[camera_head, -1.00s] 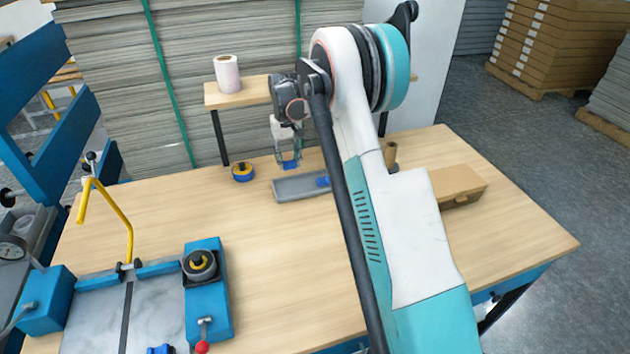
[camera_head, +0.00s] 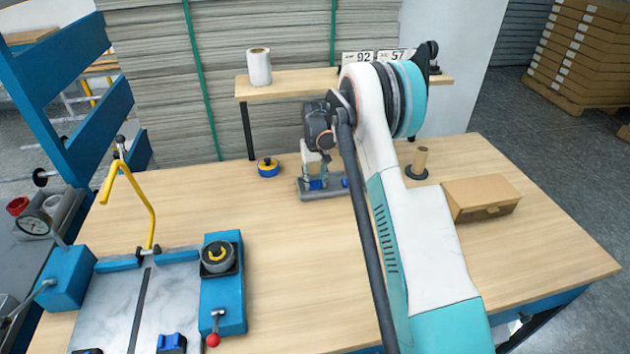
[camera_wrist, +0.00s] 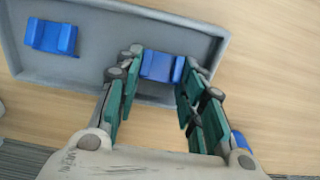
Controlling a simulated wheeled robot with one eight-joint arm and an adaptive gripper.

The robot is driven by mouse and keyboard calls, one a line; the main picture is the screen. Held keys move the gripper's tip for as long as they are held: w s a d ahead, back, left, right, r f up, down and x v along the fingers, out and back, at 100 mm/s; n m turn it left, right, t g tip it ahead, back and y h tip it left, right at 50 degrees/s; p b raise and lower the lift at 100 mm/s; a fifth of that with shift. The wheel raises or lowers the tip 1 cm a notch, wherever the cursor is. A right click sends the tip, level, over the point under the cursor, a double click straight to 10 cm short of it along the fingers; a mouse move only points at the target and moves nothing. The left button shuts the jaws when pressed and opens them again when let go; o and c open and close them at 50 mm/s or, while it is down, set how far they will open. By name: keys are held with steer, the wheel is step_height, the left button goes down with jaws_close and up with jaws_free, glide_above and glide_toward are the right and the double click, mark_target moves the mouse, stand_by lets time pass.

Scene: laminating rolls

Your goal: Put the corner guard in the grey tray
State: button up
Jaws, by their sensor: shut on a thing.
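The blue corner guard (camera_wrist: 163,66) is between the fingers of my gripper (camera_wrist: 158,78), which is shut on it in the wrist view. The grey tray (camera_wrist: 95,85) lies under it, and the guard is over or inside the tray near one long wall. I cannot tell whether it touches the tray floor. A second blue guard (camera_wrist: 42,37) lies in the tray, apart from the held one. In the head view my gripper (camera_head: 318,180) is down at the tray (camera_head: 312,196), whose right part is hidden behind my arm.
A blue and yellow tape roll (camera_head: 268,167) stands left of the tray. A raised shelf (camera_head: 300,84) with a white roll (camera_head: 259,67) is behind. A yellow-handled machine (camera_head: 140,205) occupies the left front.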

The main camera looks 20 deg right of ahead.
steer(key=o, duration=0.7)
steer(key=shift+f, duration=0.1)
steer(key=shift+o, duration=0.2)
